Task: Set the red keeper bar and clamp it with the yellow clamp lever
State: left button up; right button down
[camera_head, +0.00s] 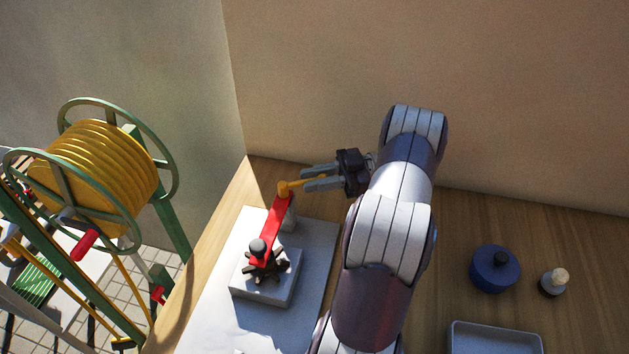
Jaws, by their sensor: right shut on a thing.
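The red keeper bar (276,222) lies across a grey block fixture (265,288) on a pale board. Its near end is at a dark knob with a star-shaped base (258,250), and its far end reaches a grey post. The yellow clamp lever (291,186) sits at the far end of the bar and points right. My right gripper (312,179) is shut on the lever's free end, with its fingers pointing left. My left gripper is not in view.
A blue lidded pot (495,269), a small dark jar with a pale top (553,282) and a grey tray (495,338) are on the wooden table at right. A green-framed yellow hose reel (98,170) stands beyond the left edge. A wall closes the back.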

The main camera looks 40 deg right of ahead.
jog(key=c, duration=1.3)
grip_release()
jog(key=shift+s+a+f, duration=0.1)
jog(key=shift+a+f, duration=0.15)
jog(key=shift+c, duration=0.2)
jog(key=shift+o, duration=1)
jog(key=shift+a, duration=0.1)
jog(key=shift+w+a+r, duration=0.1)
jog(key=shift+w+a, duration=0.2)
jog(key=shift+w, duration=0.2)
notch_tip(320, 180, up, 5)
jog(key=p, duration=0.4)
jog(key=shift+d+p, duration=0.1)
jog(key=shift+p, duration=0.25)
jog(key=s+d+r+p, duration=0.2)
jog(key=s+r+p, duration=0.3)
jog(key=s, duration=0.6)
jog(key=shift+s+r, duration=0.2)
jog(key=shift+r, duration=0.3)
